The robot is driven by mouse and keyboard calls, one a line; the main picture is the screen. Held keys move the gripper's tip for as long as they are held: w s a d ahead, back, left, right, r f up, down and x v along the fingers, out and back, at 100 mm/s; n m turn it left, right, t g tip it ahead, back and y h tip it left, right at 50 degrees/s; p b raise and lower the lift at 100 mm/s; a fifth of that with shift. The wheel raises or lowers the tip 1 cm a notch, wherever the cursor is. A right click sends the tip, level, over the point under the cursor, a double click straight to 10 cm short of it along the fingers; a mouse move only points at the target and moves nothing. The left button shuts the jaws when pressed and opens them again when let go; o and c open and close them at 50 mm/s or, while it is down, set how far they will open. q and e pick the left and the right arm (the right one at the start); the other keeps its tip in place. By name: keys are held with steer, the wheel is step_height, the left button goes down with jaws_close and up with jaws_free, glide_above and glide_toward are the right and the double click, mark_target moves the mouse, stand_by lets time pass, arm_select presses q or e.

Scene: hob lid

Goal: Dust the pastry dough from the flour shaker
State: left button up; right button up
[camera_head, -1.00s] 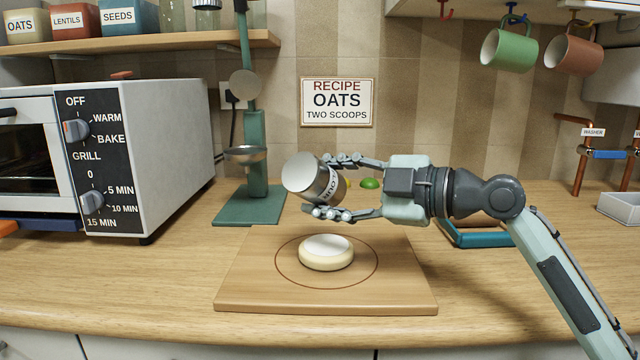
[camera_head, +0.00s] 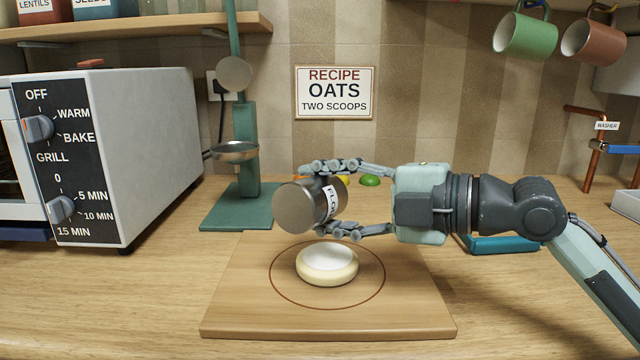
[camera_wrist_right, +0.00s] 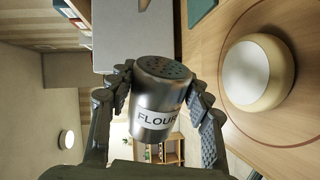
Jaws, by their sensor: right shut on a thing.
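The metal flour shaker (camera_head: 296,208) lies on its side above the board, its end pointing left and slightly down. Its FLOUR label and the holes in its top show in the right wrist view (camera_wrist_right: 158,92). My right gripper (camera_head: 318,199) is shut on the shaker, with fingers above and below it; they flank it in the wrist view (camera_wrist_right: 160,82). The round pastry dough (camera_head: 327,264), cream with a white top, sits just below the shaker, apart from it; it also shows in the wrist view (camera_wrist_right: 259,72). My left gripper is out of view.
The dough sits inside a ring marked on the wooden board (camera_head: 235,310). A green stand with a metal pan (camera_head: 235,151) is behind left, beside the oven (camera_head: 150,140). Mugs (camera_head: 526,36) hang at upper right. The worktop left of the board is clear.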

mark_target(312, 201)
steer(key=shift+s+a+n, duration=0.1)
steer(key=shift+s+n, duration=0.15)
steer(key=shift+n, duration=0.45)
steer(key=shift+s+f+n+t+h+b, duration=0.2)
steer(key=shift+s+n+t+h+b, duration=0.15)
steer(key=shift+n, duration=0.45)
steer(key=n+b, duration=0.1)
steer(key=f+n+b, duration=0.1)
steer(key=b, duration=0.1)
steer(key=shift+s+a+n+t, duration=0.1)
steer(key=shift+n+t, duration=0.25)
steer(key=shift+n, duration=0.05)
arm_select(q)
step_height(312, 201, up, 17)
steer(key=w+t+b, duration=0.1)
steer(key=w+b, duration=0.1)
steer(key=b, duration=0.2)
arm_select(e)
steer(key=n+t, duration=0.1)
steer(key=n, duration=0.4)
steer(key=shift+f, duration=0.1)
step_height(312, 201, up, 4)
steer(key=p, duration=0.4)
steer(key=shift+s+f+n, duration=0.1)
steer(key=shift+f+n, duration=0.05)
steer(key=shift+n, duration=0.15)
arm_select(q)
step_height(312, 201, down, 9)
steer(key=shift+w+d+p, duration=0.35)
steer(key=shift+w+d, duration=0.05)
